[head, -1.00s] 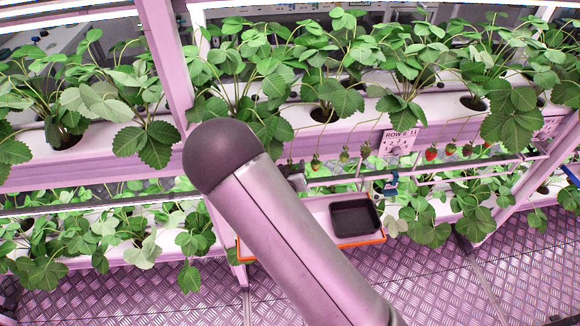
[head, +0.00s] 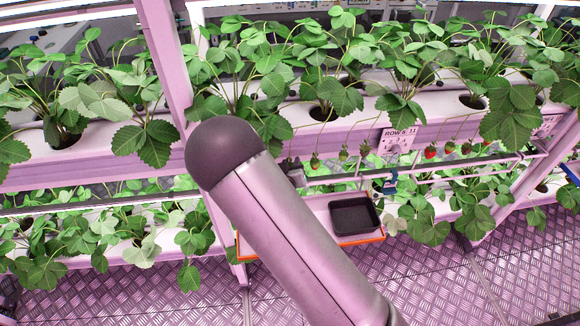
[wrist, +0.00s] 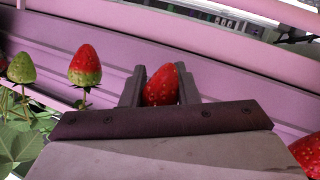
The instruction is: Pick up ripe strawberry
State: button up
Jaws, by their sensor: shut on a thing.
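In the wrist view a red ripe strawberry (wrist: 161,86) sits between the two fingers of my gripper (wrist: 160,84), which is shut on it. Left of it, apart from the fingers, hangs a strawberry that is red above and pale green below (wrist: 85,66). A mostly green strawberry (wrist: 21,68) hangs further left. Another red strawberry (wrist: 306,153) is cut off at the lower right edge.
A black tray (head: 355,216) stands on an orange-edged shelf (head: 310,250) below the berries. The upper planter gutter (head: 340,137) carries a "ROW 6" sign (head: 398,139). A rack post (head: 165,60) rises at left. Leaves hang over the gutters.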

jog(key=shift+s+a, duration=0.1)
jog(key=shift+s, duration=0.1)
jog(key=s+a+b, duration=0.2)
jog(key=s+b, duration=0.2)
jog(key=s, duration=1.3)
jog(key=shift+s+a+r, duration=0.15)
jog(key=shift+s, duration=0.1)
jog(key=s+p, duration=0.1)
jog(key=p, duration=0.1)
jog(key=s+p, duration=0.4)
jog(key=p, duration=0.1)
jog(key=shift+d, duration=0.4)
